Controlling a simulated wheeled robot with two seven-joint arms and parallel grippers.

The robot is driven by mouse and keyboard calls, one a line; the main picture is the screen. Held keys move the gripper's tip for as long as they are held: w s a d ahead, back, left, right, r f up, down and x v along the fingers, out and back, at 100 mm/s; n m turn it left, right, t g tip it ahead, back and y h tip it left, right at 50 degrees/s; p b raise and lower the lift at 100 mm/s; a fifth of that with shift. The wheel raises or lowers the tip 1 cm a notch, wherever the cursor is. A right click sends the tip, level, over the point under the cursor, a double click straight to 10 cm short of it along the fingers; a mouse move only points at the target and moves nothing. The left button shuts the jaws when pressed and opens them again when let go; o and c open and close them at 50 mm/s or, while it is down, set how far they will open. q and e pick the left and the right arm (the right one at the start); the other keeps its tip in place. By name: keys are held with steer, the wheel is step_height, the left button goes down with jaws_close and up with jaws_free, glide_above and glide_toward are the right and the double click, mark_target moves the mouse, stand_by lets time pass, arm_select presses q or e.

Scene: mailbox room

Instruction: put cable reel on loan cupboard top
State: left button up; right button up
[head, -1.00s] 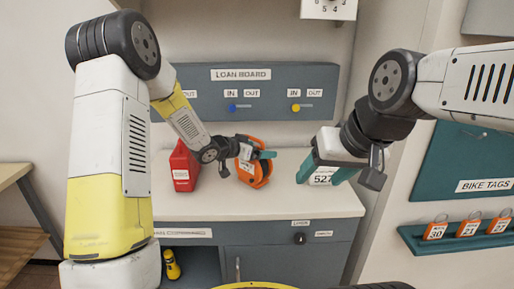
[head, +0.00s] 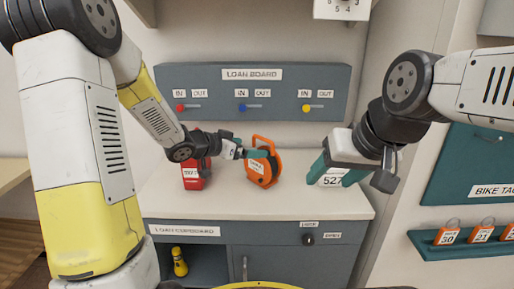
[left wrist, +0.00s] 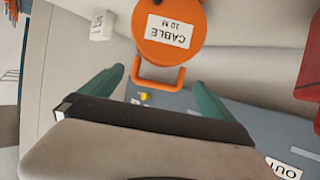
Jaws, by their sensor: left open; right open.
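The orange cable reel (head: 258,172) stands upright on the pale loan cupboard top (head: 225,206), its handle uppermost. It also shows in the left wrist view (left wrist: 172,55), with a white label reading CABLE. My left gripper (head: 242,153) is open beside the reel's left side, near its upper part. In the left wrist view the reel's handle (left wrist: 158,85) appears between the two teal fingers; I cannot tell whether they touch it. My right gripper (head: 338,178) is open over the right part of the top, with a label reading 527 by its fingers.
A red container (head: 190,180) stands left of the reel, partly behind my left arm. The loan board (head: 250,105) with small coloured knobs is on the wall behind. A yellow item (head: 180,262) is in the open cupboard bay.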

arm_select(q)
steer(key=s+a+r+n+t+y, duration=0.1)
steer(key=s+a+r+n+y, duration=0.25)
steer(key=a+r, duration=0.2)
steer(key=s+a+r+n+t+y, duration=0.1)
steer(key=s+a+r+n+y, duration=0.15)
steer(key=a+r+y, duration=0.35)
steer(key=s+f+n+g+h, duration=0.1)
steer(key=s+g, duration=0.1)
steer(key=s, duration=0.9)
steer(key=s+d+f+n+g+h, duration=0.1)
steer(key=s+g, duration=0.2)
steer(key=s, duration=0.9)
steer(key=shift+d+f, duration=0.2)
steer(key=shift+f, duration=0.2)
steer(key=shift+c, duration=0.4)
